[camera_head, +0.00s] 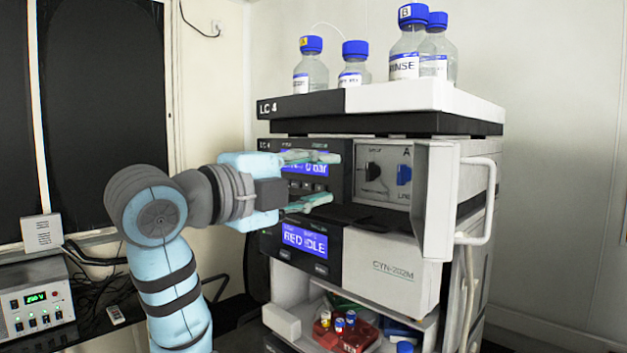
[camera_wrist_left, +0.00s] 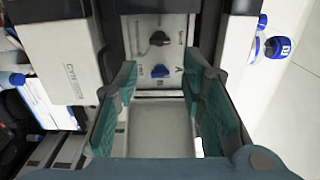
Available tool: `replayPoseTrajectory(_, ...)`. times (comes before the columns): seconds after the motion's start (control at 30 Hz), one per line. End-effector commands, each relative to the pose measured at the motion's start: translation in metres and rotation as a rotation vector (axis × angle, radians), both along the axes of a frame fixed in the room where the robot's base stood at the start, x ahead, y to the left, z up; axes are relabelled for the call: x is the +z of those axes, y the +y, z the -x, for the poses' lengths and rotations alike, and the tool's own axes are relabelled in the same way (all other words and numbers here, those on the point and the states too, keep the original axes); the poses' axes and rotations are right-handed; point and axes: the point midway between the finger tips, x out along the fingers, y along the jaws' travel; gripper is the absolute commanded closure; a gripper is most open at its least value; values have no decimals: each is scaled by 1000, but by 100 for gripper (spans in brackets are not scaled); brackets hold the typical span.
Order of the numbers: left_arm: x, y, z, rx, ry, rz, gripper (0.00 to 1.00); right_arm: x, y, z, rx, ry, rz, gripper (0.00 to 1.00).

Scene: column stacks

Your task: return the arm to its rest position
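My left gripper (camera_head: 325,179) is open and empty, its green fingers set apart in front of the LC 4 column stack (camera_head: 389,270). In the head view the fingers point right, toward the compartment (camera_head: 383,172) with a black knob and a blue knob. In the left wrist view the gripper (camera_wrist_left: 158,95) has its two green fingers spread, with the black knob (camera_wrist_left: 160,39) and blue knob (camera_wrist_left: 160,71) seen beyond and between them. The compartment door (camera_head: 436,200) stands open to the right. My right gripper is not in view.
Blue-capped bottles (camera_head: 405,55) stand on top of the stack. The open door's handle (camera_head: 486,200) sticks out at right. A red tray (camera_head: 345,333) with small vials sits on the lower shelf. A power supply (camera_head: 35,300) stands at left. Free room lies at far right.

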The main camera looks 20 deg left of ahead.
Motion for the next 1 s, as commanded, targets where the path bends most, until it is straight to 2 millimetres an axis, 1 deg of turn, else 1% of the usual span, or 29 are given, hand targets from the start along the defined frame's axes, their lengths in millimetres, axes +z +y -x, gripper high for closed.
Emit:
replayPoseTrajectory(0.03,0,2,5,1,-1,-2,63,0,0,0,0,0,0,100)
replayPoseTrajectory(0.13,-1,3,9,0,1,-2,63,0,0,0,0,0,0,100)
replayPoseTrajectory(0.5,-1,3,9,0,3,0,63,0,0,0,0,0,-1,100)
replayPoseTrajectory(0.57,-7,3,6,3,17,10,63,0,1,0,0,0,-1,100)
replayPoseTrajectory(0.63,-30,3,-5,14,70,47,63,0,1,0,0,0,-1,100)
replayPoseTrajectory(0.67,-46,4,-11,23,106,75,63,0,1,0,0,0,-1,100)
replayPoseTrajectory(0.77,-128,6,-34,82,283,212,63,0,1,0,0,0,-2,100)
replayPoseTrajectory(0.8,-170,7,-39,120,370,283,63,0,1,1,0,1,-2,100)
replayPoseTrajectory(0.83,-204,8,-41,153,435,338,63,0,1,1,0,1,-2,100)
replayPoseTrajectory(0.87,-239,10,-40,192,504,392,63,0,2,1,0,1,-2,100)
replayPoseTrajectory(0.9,-284,12,-34,247,590,466,63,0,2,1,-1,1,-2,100)
replayPoseTrajectory(0.93,-317,13,-27,292,652,520,63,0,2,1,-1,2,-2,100)
replayPoseTrajectory(0.97,-350,16,-17,342,713,571,63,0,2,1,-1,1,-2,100)
replayPoseTrajectory(1.0,-392,18,-1,410,788,637,63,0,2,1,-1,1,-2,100)
